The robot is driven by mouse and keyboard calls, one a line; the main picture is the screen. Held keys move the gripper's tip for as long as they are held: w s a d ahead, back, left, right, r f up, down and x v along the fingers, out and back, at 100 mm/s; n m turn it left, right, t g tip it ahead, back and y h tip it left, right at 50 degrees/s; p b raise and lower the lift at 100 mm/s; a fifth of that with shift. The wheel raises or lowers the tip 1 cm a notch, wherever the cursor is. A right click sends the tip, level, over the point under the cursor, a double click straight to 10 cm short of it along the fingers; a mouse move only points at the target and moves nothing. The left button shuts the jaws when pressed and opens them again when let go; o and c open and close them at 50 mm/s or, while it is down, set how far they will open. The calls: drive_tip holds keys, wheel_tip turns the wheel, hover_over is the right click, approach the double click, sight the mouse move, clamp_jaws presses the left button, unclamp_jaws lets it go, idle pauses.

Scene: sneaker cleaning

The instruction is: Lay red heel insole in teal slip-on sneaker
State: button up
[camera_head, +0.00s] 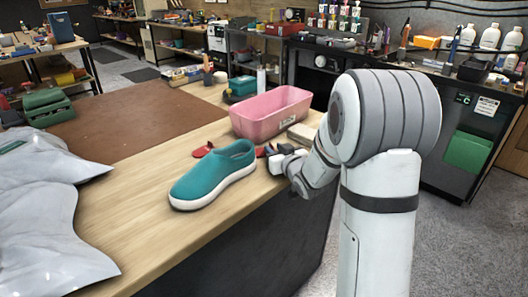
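The teal slip-on sneaker (212,175) with a white sole lies upright on the wooden bench, its toe toward the lower left and its opening toward the upper right. A small flat red piece (203,150), which looks like the red heel insole, lies on the bench just behind the sneaker. My gripper (268,150) is low over the bench to the right of the sneaker's heel, apart from the red piece. Its dark fingers are small in view, with a bit of red by them, and whether they are open or shut is unclear. The inside of the sneaker is mostly hidden.
A pink bin (270,114) stands behind the sneaker and my gripper. A light block (303,133) lies right of the bin. A brown mat (130,122) and grey plastic bags (45,215) lie to the left. The bench front (150,240) is clear.

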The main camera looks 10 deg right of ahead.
drive_tip(key=shift+w+a+f, duration=0.1)
drive_tip(key=shift+w+a, duration=0.05)
drive_tip(key=shift+w, duration=0.3)
clamp_jaws()
